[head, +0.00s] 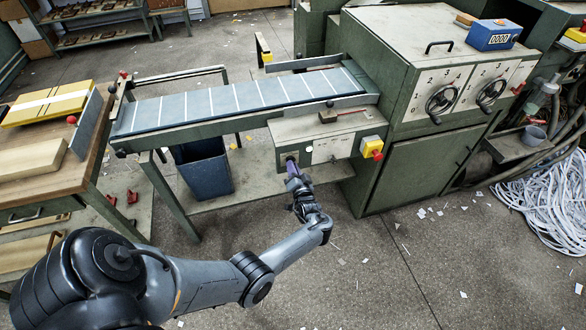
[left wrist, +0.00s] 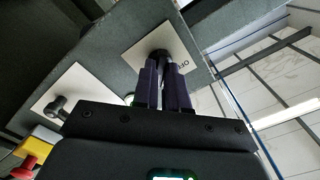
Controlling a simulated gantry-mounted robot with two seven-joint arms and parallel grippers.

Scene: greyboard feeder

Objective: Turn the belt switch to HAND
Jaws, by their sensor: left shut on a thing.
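The belt switch is a dark knob (left wrist: 160,54) on a pale plate (left wrist: 146,38) in the left wrist view. The letters OFF, partly hidden, show on the plate beside it. In the head view the switch sits at the left of the grey control box (head: 300,128) under the conveyor. My left gripper (head: 291,165) reaches up to it, and its dark fingers (left wrist: 166,82) are shut on the knob. The fingers hide part of the plate, and I cannot read where the knob points. My right gripper is in neither view.
A second plate (left wrist: 72,88) with a black knob is on the same box. A yellow box with a red button (head: 372,146) is at its right end. The conveyor belt (head: 230,97) runs above.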

